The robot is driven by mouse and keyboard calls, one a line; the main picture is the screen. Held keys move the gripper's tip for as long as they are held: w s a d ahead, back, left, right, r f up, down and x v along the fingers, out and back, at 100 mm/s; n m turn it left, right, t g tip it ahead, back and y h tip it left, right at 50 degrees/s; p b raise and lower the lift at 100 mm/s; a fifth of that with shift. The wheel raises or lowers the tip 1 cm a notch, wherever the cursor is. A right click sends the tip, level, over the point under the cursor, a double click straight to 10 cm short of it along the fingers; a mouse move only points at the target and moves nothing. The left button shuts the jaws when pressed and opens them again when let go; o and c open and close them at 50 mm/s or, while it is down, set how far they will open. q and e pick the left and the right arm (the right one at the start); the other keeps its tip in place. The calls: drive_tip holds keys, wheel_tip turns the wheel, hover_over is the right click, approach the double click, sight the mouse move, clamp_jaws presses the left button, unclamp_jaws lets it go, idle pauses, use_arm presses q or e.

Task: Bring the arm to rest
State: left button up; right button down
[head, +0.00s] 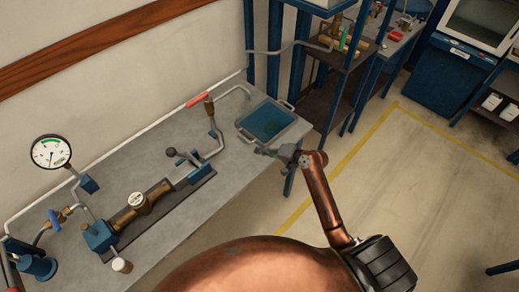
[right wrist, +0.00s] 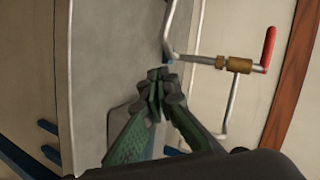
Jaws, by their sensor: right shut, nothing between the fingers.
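My right gripper (head: 264,151) is at the front edge of the grey bench, near the blue tray, in the head view. In the right wrist view its fingertips (right wrist: 159,76) are together with nothing between them. The copper-coloured right arm is bent, with its forearm reaching up from the lower right of the head view. My left gripper is in neither view.
The bench (head: 225,200) carries a blue tray (head: 267,122), a brass meter (head: 140,205), a pressure gauge (head: 51,151) and a pipe with a red-handled valve (head: 197,100). The red handle (right wrist: 268,48) also shows in the right wrist view. A blue shelf rack (head: 295,75) stands behind.

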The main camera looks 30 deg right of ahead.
drive_tip(key=s+f+n+g+h, duration=0.2)
drive_tip(key=s+f, duration=0.3)
drive_tip(key=s, duration=0.4)
drive_tip(key=s+f+n+g+h, duration=0.2)
drive_tip(key=s+f+n, duration=0.15)
drive_tip(key=s, duration=0.45)
drive_tip(key=s+d+n+g+h, duration=0.1)
drive_tip(key=s+d+g+h, duration=0.15)
drive_tip(key=s, duration=0.65)
drive_tip(key=s+d+n+g+h, duration=0.1)
drive_tip(key=s+d+h, duration=0.15)
drive_tip(key=s, duration=0.75)
wheel_tip(320, 180, down, 30)
drive_tip(key=b, duration=0.2)
drive_tip(key=s+f+n+g+y+b, duration=0.1)
drive_tip(key=s+f+g+b, duration=0.1)
drive_tip(key=s+f, duration=1.8)
drive_tip(key=shift+s+a+f, duration=0.35)
drive_tip(key=shift+a+f, duration=0.05)
drive_tip(key=shift+f, duration=0.4)
